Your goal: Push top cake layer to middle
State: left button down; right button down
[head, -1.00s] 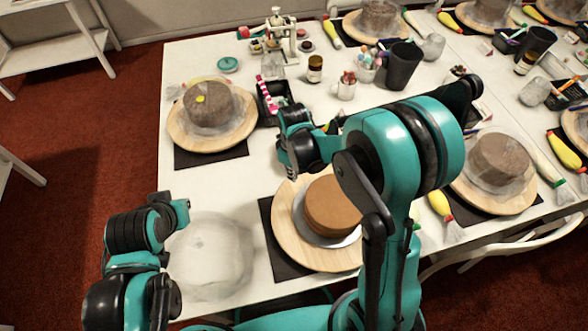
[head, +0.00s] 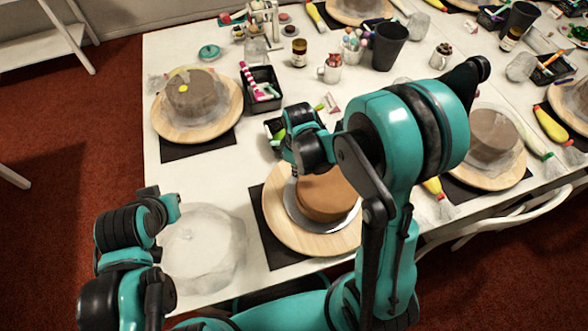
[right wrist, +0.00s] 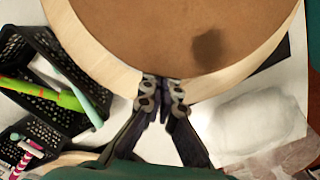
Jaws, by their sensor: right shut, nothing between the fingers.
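A round brown cake (head: 326,197) sits on a silver board (head: 296,218) on a round wooden turntable (head: 278,232) at the table's front. I cannot clearly tell its layers apart. My right gripper (head: 298,170) is shut and empty at the cake's far left edge and hides part of it. In the right wrist view, my right fingertips (right wrist: 162,86) are together close to the edge of the brown cake top (right wrist: 165,35), over the pale turntable rim (right wrist: 95,52). I cannot tell if they touch the cake. My left gripper (head: 168,208) is left of the turntable, its fingers unclear.
A translucent round sheet (head: 205,250) lies left of the turntable on the white table. A black basket (head: 264,90) with tools stands behind, near another cake (head: 195,97) on its turntable. A black cup (head: 389,46) and jars stand farther back.

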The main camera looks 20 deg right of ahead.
jog(key=shift+s+d, duration=0.5)
jog(key=shift+w, duration=0.1)
